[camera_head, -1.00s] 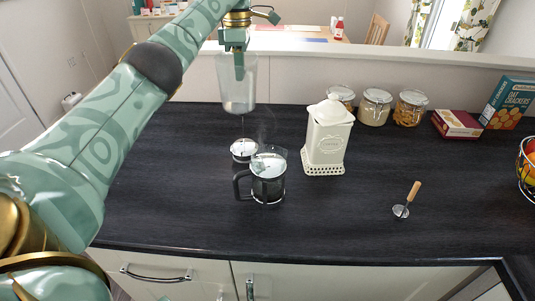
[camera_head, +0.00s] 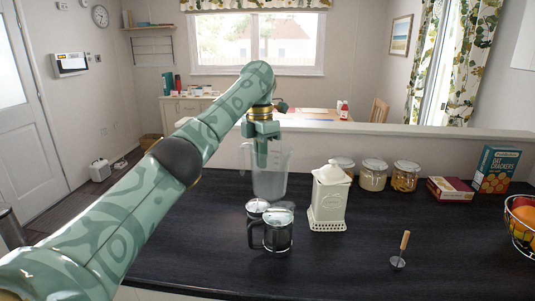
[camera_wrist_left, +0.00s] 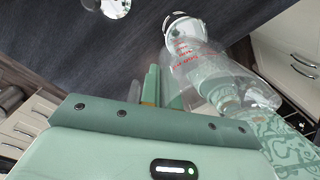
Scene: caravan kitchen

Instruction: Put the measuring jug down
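The clear measuring jug (camera_head: 275,184) is upright at the back of the dark counter in the head view, behind the French press (camera_head: 278,234). It also shows in the left wrist view (camera_wrist_left: 196,62), with red markings on its side. My left gripper (camera_head: 262,158) comes down at the jug's near side. Its fingers (camera_wrist_left: 158,88) are close together and appear shut on the jug, probably at the handle, though the grip itself is partly hidden. I cannot tell whether the jug's base touches the counter (camera_head: 190,235). My right gripper is not in view.
A small round metal-rimmed item (camera_head: 257,206) stands just before the jug. A cream canister (camera_head: 328,200) stands close on the right. Glass jars (camera_head: 373,176), boxes (camera_head: 497,168) and a fruit basket (camera_head: 521,222) are farther right. A wooden-handled tool (camera_head: 401,250) stands front right; the counter around it is clear.

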